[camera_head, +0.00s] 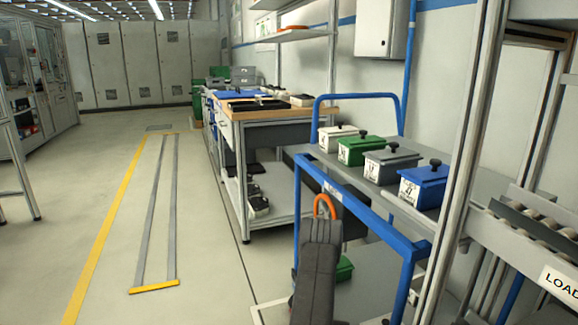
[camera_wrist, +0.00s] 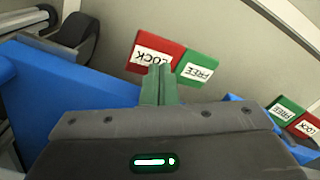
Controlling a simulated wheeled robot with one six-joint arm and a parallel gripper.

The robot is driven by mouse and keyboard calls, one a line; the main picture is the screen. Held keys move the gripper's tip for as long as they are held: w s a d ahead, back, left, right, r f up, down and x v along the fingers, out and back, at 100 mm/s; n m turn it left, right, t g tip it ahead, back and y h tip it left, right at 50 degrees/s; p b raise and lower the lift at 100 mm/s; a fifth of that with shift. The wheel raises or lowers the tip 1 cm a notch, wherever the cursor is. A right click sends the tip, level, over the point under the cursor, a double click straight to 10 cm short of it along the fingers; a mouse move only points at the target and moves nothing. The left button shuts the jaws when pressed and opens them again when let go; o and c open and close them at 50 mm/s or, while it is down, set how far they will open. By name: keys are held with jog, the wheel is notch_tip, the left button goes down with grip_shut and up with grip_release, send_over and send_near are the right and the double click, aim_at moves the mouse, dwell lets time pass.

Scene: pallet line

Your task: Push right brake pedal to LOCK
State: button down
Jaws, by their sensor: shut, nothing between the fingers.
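In the wrist view, one brake pedal shows as a red LOCK half (camera_wrist: 150,52) and a green FREE half (camera_wrist: 197,68), with the lettering upside down. My gripper (camera_wrist: 161,72) is shut and empty. Its fingertips appear in front of the lower edge of this pedal, near the line between red and green. I cannot tell whether they touch it. A second pedal at the right edge has a green FREE half (camera_wrist: 286,111) and a red LOCK half (camera_wrist: 308,125). In the head view, both pedals and my gripper are hidden.
The blue-framed trolley (camera_head: 404,250) carries several lidded boxes, including a green one (camera_head: 358,152). Blue frame parts (camera_wrist: 70,110) and a dark caster (camera_wrist: 78,35) lie close to my gripper. A roller rack (camera_head: 520,235) stands at right. Open floor (camera_head: 210,270) lies to the left.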

jog(key=shift+f+b, duration=1.2)
jog(key=shift+f, duration=0.25)
dwell(0.4)
jog(key=shift+r+p, duration=1.75)
jog(key=shift+r, duration=1.85)
jog(key=shift+f, duration=0.1)
notch_tip(320, 180, down, 7)
jog(key=b, duration=0.3)
